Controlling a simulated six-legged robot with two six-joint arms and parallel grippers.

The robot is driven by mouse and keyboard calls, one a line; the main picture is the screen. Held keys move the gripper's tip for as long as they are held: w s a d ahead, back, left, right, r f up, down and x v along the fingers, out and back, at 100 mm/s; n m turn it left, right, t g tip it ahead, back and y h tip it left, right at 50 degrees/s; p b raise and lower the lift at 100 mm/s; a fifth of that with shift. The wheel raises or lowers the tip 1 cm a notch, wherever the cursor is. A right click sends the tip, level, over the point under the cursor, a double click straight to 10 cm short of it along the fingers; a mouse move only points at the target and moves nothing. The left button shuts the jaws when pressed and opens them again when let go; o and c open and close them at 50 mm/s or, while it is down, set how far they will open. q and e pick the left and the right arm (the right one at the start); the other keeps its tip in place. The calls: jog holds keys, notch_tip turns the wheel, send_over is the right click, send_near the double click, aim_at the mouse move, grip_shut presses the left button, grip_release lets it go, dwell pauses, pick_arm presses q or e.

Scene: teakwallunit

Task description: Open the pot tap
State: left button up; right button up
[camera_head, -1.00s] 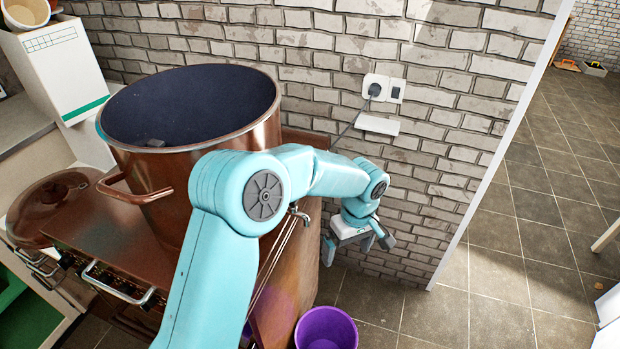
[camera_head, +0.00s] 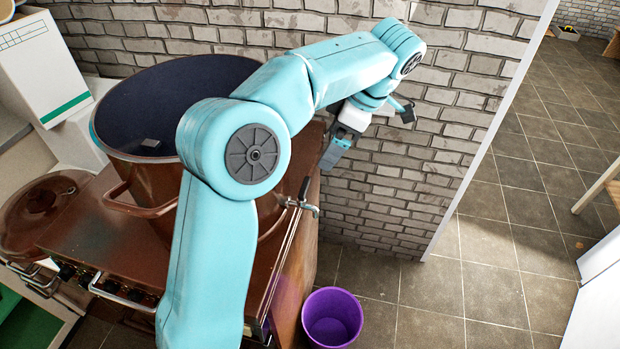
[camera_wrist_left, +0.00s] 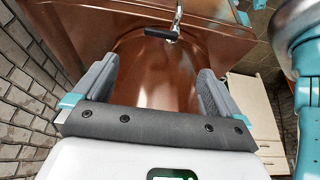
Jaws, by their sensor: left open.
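The large copper pot (camera_head: 152,195) stands on the brown stove top, partly hidden behind my left arm. Its small metal tap (camera_head: 303,197) sticks out low on the right side. In the left wrist view the tap (camera_wrist_left: 172,26) is at the top centre, with a dark bar-like handle, in front of the copper pot wall (camera_wrist_left: 155,75). My left gripper (camera_head: 370,132) is open and empty, up and to the right of the tap in the head view. Its spread fingers show in the left wrist view (camera_wrist_left: 155,72), with the tap beyond them and apart. My right gripper is not in view.
A purple bucket (camera_head: 332,318) stands on the tiled floor below the tap. A brown lid (camera_head: 40,205) lies left of the pot. A white box (camera_head: 42,65) is at the far left. The brick wall (camera_head: 425,170) rises behind my gripper. The tiled floor at right is largely clear.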

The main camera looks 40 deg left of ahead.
aim_at(307, 186)
pick_arm(q)
jog(key=x, duration=1.2)
jog(key=shift+f, duration=0.2)
jog(key=shift+s+a+f, duration=0.1)
jog(key=shift+s+f, duration=0.2)
jog(key=shift+f, duration=0.05)
jog(key=shift+w+a+f, duration=0.1)
jog(key=shift+f, duration=0.05)
jog(key=c, duration=1.1)
jog(key=shift+o, duration=0.2)
